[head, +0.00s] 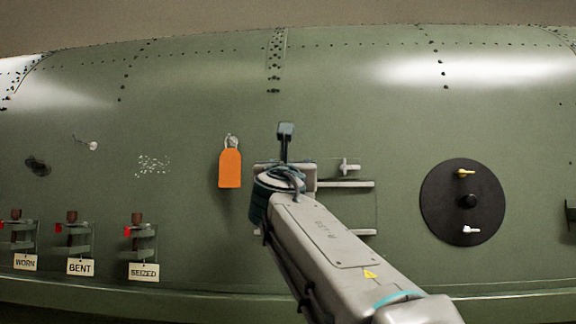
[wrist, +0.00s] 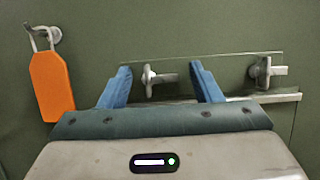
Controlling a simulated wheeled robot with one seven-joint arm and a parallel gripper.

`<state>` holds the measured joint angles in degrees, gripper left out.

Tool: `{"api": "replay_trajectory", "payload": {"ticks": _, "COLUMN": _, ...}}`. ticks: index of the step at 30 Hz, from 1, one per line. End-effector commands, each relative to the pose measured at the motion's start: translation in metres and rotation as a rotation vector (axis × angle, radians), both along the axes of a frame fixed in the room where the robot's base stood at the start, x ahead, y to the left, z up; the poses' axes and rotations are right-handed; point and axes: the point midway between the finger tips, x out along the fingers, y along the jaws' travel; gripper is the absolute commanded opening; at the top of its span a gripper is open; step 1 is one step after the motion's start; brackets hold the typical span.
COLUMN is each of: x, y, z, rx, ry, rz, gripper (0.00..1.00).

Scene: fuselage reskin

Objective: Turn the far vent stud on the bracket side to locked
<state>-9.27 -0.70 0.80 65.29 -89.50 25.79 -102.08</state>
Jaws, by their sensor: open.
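A pale vent stud (wrist: 150,78) stands between my open fingers in the wrist view, with a short bar pointing right. It shows no clear contact with either finger. My gripper (wrist: 160,70) has two blue fingers, spread wide and empty. A second, similar stud (wrist: 266,71) is to the right, outside the right finger; it also shows in the head view (head: 348,167). In the head view my wrist and arm hide the left stud and fingertips. I cannot read any locked marking.
An orange tag (head: 230,167) hangs just left of my wrist. Pale rails (head: 346,184) stick out right of my wrist. A black disc (head: 436,204) with yellow and white studs is farther right. Several labelled brackets (head: 139,240) are at lower left. Bare green skin lies above.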

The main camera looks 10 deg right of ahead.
Motion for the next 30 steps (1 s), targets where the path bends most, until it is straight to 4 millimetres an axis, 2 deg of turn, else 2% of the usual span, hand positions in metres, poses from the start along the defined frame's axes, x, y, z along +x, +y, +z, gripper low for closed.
{"api": "replay_trajectory", "payload": {"ticks": 1, "x": -0.0001, "y": 0.0000, "z": -0.0001, "rx": 0.000, "ry": 0.000, "rz": 0.000, "gripper": 0.53}}
{"api": "replay_trajectory", "payload": {"ticks": 5, "x": -0.0001, "y": 0.0001, "z": -0.0002, "rx": 0.000, "ry": 0.000, "rz": 0.000, "gripper": 0.16}}
{"api": "replay_trajectory", "payload": {"ticks": 6, "x": -0.0002, "y": 0.0002, "z": -0.0002, "rx": 0.000, "ry": 0.000, "rz": 0.000, "gripper": 0.13}}
{"api": "replay_trajectory", "payload": {"ticks": 17, "x": 0.0004, "y": 0.0010, "z": -0.0025, "rx": 0.050, "ry": -0.015, "rz": 0.001, "gripper": 0.14}}
{"api": "replay_trajectory", "payload": {"ticks": 30, "x": 0.0008, "y": 0.0024, "z": -0.0060, "rx": 0.345, "ry": -0.111, "rz": 0.002, "gripper": 0.14}}
